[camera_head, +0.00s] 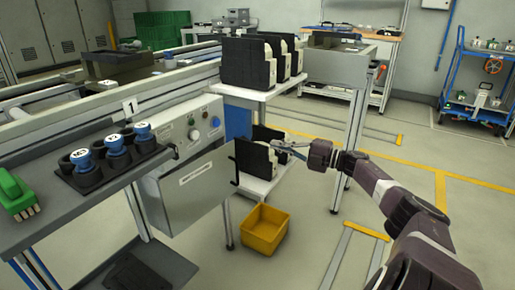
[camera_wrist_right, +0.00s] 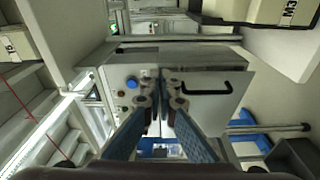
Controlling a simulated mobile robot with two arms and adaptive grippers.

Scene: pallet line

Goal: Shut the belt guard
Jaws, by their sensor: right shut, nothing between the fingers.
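The belt guard appears to be the light grey labelled panel (camera_head: 197,182) below the control box (camera_head: 190,125), with a dark handle at its right edge. It seems to stand out at an angle from the box. The wrist view also shows the panel (camera_wrist_right: 205,103) with its black handle (camera_wrist_right: 208,89). My right gripper (camera_head: 278,146) is shut and empty, to the right of the panel in the head view. In the wrist view its fingertips (camera_wrist_right: 161,97) overlap the panel's left edge; I cannot tell whether they touch. My left gripper is not in view.
A shelf stand (camera_head: 250,92) with black-and-white parts is behind my right gripper. A yellow bin (camera_head: 265,229) sits on the floor below. A bench (camera_head: 60,188) with blue-capped items and a green brush (camera_head: 17,192) is at left. The floor at right is mostly clear.

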